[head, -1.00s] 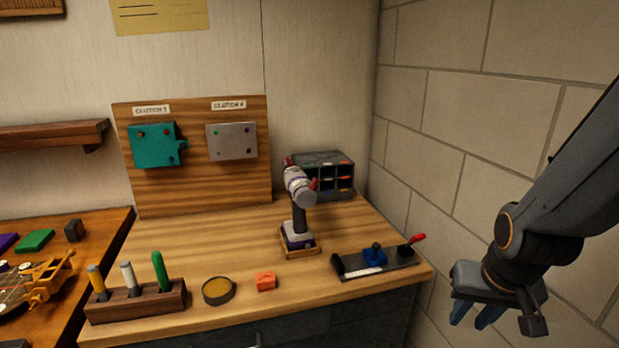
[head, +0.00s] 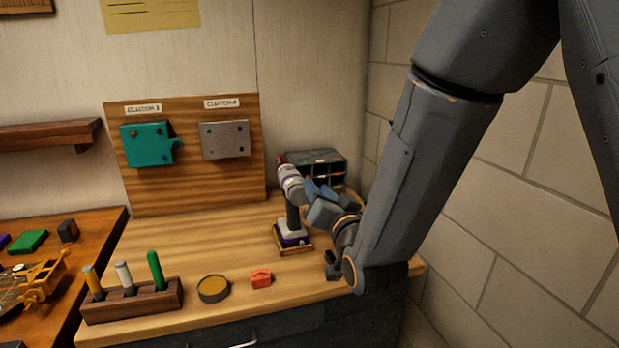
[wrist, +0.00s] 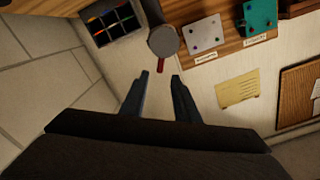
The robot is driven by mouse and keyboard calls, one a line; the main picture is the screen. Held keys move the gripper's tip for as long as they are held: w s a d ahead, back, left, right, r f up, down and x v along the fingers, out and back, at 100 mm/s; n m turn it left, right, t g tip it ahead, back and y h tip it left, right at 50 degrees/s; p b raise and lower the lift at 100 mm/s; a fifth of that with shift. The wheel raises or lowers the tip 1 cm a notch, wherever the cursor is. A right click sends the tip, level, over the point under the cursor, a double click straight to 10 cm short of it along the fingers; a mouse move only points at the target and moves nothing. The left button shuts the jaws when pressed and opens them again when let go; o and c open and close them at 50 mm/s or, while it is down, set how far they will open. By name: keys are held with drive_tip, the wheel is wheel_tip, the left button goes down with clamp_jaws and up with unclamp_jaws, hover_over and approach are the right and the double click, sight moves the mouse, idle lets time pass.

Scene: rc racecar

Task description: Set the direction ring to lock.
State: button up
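A power drill (head: 293,215) with a white and purple body stands upright in a wooden holder (head: 294,250) on the bench. A pale ring with a purple band (head: 291,185) sits on its head; I cannot read any marks on it. My gripper (head: 312,186) is at the right side of the drill head and covers part of it. In the wrist view my gripper (wrist: 160,74) is open, its two blue fingers apart. The drill's grey round end (wrist: 163,42) and a red tab (wrist: 161,66) show just beyond the fingertips. I see nothing held between the fingers.
A compartment organizer (head: 326,162) stands behind the drill. A board with a teal plate (head: 146,145) and a grey plate (head: 225,140) is at the back. My arm hides the bench's right end.

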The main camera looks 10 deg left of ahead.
sight(302, 190)
drive_tip(key=p+x, duration=0.2)
drive_tip(key=x, duration=0.5)
drive_tip(key=shift+w+a+p, duration=0.1)
drive_tip(key=shift+w+p, duration=0.15)
drive_tip(key=shift+p, duration=0.05)
drive_tip(key=shift+c, duration=0.3)
clamp_jaws()
